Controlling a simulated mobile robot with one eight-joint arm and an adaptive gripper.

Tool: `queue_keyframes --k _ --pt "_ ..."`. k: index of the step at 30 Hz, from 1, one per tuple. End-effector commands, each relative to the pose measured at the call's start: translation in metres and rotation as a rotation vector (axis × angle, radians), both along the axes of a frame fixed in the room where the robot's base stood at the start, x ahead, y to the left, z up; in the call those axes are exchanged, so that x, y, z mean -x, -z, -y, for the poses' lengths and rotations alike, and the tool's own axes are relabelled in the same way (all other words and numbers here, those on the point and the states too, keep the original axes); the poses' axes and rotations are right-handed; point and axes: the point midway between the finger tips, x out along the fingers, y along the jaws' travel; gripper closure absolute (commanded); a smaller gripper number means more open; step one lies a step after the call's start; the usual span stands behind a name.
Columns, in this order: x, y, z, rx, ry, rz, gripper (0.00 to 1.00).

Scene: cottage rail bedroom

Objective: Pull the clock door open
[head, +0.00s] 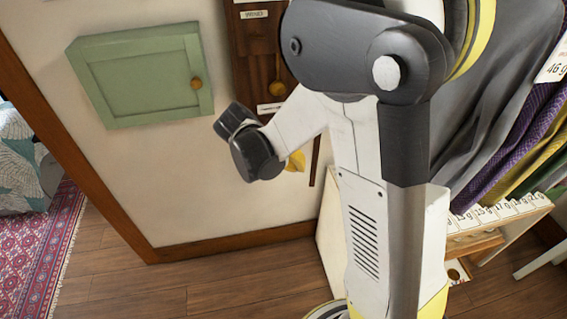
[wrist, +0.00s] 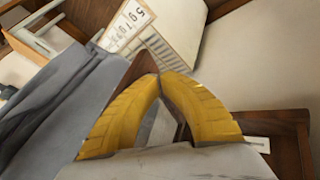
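The clock (head: 254,45) is a tall, narrow dark-wood case on the wall in the head view, with small white labels and a brass pendulum (head: 280,90). My arm hides much of its right side and lower part. I cannot make out the door's edge or handle. My gripper (head: 296,161) shows only as a bit of yellow behind my wrist, in front of the clock's lower part. In the wrist view, its yellow fingers (wrist: 160,75) meet at the tips, with nothing visible held. Dark wood with a white label, probably the clock (wrist: 288,135), lies right of the fingers.
A green wall cabinet (head: 145,75) with a round knob is left of the clock. Hanging clothes (head: 480,110) and a pale shelf unit with labels (head: 500,212) stand at the right. Bare wood floor (head: 200,280) lies in front, with a patterned rug (head: 45,240) at left.

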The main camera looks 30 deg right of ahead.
Motion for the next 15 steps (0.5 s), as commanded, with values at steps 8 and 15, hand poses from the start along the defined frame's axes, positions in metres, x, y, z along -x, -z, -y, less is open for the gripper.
queue_keyframes --k 8,15 --pt "0.0082 -0.0004 0.0100 0.000 -0.001 -0.001 1.00" --pt "0.0083 -0.0006 0.0101 0.000 -0.002 0.001 1.00"
